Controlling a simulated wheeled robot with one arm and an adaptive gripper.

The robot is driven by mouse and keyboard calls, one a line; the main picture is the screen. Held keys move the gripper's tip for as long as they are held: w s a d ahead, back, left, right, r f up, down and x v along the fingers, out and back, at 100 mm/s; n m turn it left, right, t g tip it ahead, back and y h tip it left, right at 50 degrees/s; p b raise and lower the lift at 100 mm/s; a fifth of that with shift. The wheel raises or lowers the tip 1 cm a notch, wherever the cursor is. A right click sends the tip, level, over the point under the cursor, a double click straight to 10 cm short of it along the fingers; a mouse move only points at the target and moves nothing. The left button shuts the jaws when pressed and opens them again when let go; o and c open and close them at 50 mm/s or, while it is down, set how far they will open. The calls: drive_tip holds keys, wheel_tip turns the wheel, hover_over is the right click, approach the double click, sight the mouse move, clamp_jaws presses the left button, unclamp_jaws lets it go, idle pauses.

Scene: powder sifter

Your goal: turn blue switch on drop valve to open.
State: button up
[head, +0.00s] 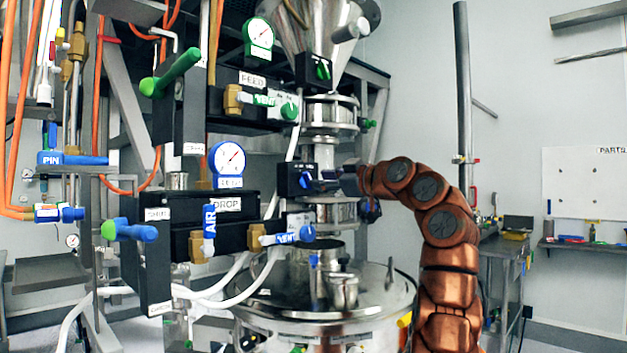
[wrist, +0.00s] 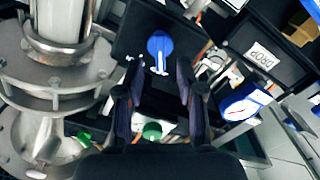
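The blue switch (wrist: 160,45) is a rounded knob with a white pointer line, mounted on a black box (wrist: 133,38) in the wrist view. In the head view, the small blue knob (head: 306,181) sits on the front of the black box (head: 288,177) beside the steel column. My gripper (wrist: 158,78) is open and empty, with its two dark fingers spread on either side of the line to the knob. The knob appears just beyond the fingertips, and I see no contact. In the head view, my gripper (head: 335,182) is just right of the box.
A steel flange column (wrist: 55,75) stands close on the left in the wrist view. A green knob (wrist: 152,130) shows between the fingers. The DROP panel (head: 230,205) carries a blue gauge (head: 228,160) and a blue AIR lever (head: 209,220). A steel vessel (head: 325,300) is below.

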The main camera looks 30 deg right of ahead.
drive_tip(key=shift+p+x, duration=0.3)
drive_tip(key=shift+x, duration=1.45)
drive_tip(key=shift+f, duration=0.1)
clamp_jaws()
